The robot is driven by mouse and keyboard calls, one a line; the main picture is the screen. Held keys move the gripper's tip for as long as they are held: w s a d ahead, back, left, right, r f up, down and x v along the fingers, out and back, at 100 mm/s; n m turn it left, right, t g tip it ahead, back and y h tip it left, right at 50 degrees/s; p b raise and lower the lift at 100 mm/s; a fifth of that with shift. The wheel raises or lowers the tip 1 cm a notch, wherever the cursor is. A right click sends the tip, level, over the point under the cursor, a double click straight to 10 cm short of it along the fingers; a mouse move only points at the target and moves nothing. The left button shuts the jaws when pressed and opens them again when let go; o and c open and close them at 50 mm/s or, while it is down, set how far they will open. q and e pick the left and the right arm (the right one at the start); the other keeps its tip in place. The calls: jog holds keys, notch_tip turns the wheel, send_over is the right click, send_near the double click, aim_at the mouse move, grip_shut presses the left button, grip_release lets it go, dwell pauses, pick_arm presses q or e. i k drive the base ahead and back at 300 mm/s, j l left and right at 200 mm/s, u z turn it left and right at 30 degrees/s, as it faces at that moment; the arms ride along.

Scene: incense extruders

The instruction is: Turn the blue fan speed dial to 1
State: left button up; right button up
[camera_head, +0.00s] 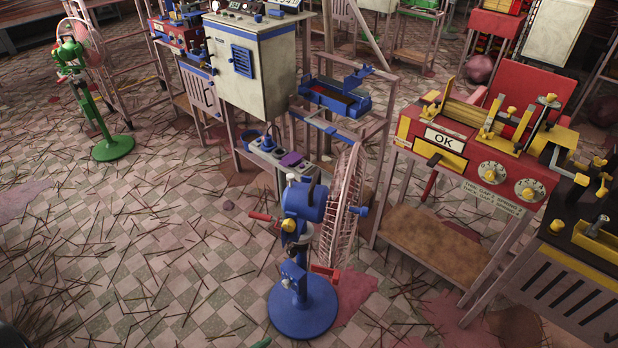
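A blue standing fan (303,205) stands upright on the floor at the lower middle of the head view. Its round blue base (302,312) is in the foreground. Its wire cage (343,205) faces right and shows nearly edge-on. The blue post carries a small control box (293,272) with a light-coloured part on it. A yellow knob (289,225) and a red-tipped handle (260,216) stick out on the left of the fan's head. I cannot tell which part is the speed dial, nor its setting. Neither of my grippers is in view.
A red machine (470,165) with an OK sign and two dials stands right of the fan. A cream cabinet (250,65) and a low bench of small items (285,155) stand behind it. A green fan (75,50) is far left. Sticks litter the otherwise open checkered floor (140,250) at left.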

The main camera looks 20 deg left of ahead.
aim_at(286, 283)
jog(key=u, duration=0.75)
